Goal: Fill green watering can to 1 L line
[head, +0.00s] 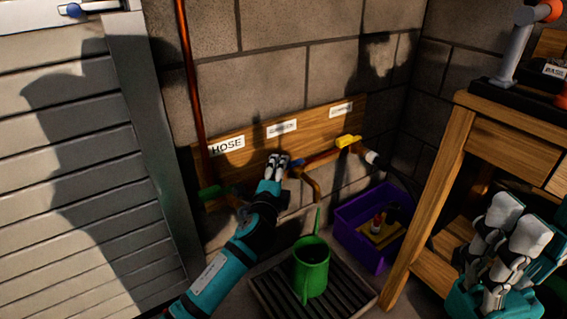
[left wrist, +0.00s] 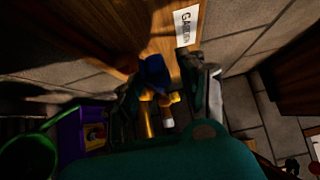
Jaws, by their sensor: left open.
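The green watering can (head: 311,268) stands upright on a dark slatted grate (head: 345,287), below a copper spout (head: 312,188). Its inside looks dark, and no 1 L line can be made out. A blue valve handle (head: 298,163) sits on the pipe by the middle label. My left gripper (head: 278,161) is open at this handle. In the left wrist view, the blue handle (left wrist: 154,75) shows between the spread fingers (left wrist: 166,88); contact cannot be told. The can's green rim (left wrist: 28,157) shows at lower left there. My right gripper (head: 517,226) is at lower right, empty, its fingers apart.
A wooden board (head: 265,135) carries the HOSE label (head: 227,146) and two more; one reads GARDEN (left wrist: 186,25). A green valve (head: 210,192) and a yellow valve (head: 347,141) flank the blue one. A purple crate (head: 350,235) and a wooden bench (head: 440,170) stand right.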

